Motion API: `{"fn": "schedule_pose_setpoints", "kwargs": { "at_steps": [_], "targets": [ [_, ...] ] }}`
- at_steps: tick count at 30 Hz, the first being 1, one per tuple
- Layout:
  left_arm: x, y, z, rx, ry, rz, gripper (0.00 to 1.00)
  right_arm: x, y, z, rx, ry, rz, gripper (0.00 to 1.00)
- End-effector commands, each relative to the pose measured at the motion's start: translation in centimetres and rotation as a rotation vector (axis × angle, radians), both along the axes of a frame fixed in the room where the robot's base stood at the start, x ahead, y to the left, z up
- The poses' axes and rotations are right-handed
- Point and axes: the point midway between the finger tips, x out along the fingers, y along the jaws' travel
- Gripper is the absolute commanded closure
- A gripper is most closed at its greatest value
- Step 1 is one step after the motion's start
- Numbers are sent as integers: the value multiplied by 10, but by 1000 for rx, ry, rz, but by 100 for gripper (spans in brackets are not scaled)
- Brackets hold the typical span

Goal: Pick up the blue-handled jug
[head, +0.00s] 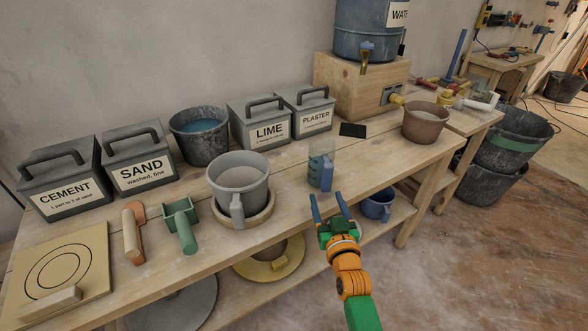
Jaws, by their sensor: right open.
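The blue-handled jug (315,164) stands upright on the wooden workbench, right of the grey bucket. It is clear with blue markings, and its blue handle (326,174) faces the front edge. My right gripper (328,207) is in front of and just below the handle in the head view, at the bench's front edge. Its two blue fingers are spread apart with nothing between them. I cannot tell the exact gap between fingers and handle. My left gripper is not in view.
A grey bucket (238,172) stands in a round wooden tray left of the jug. A brown bucket (426,124) stands to the right. The lime (262,137) and plaster (310,125) boxes are behind. A blue mug (378,207) is on the lower shelf. Bare bench lies right of the jug.

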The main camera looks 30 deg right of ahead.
Motion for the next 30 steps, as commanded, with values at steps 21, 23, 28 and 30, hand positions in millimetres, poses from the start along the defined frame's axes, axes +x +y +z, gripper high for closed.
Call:
{"fn": "schedule_pose_setpoints", "kwargs": {
  "at_steps": [21,23,28,30],
  "targets": [
    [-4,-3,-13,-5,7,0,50,66,-26,-2,-2,-6,-3,38],
    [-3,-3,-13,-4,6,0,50,66,-26,-2,-2,-6,-3,54],
    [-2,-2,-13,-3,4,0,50,66,-26,-2,-2,-5,-2,100],
    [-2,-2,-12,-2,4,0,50,66,-26,-2,-2,-5,-2,100]
  ]
}}
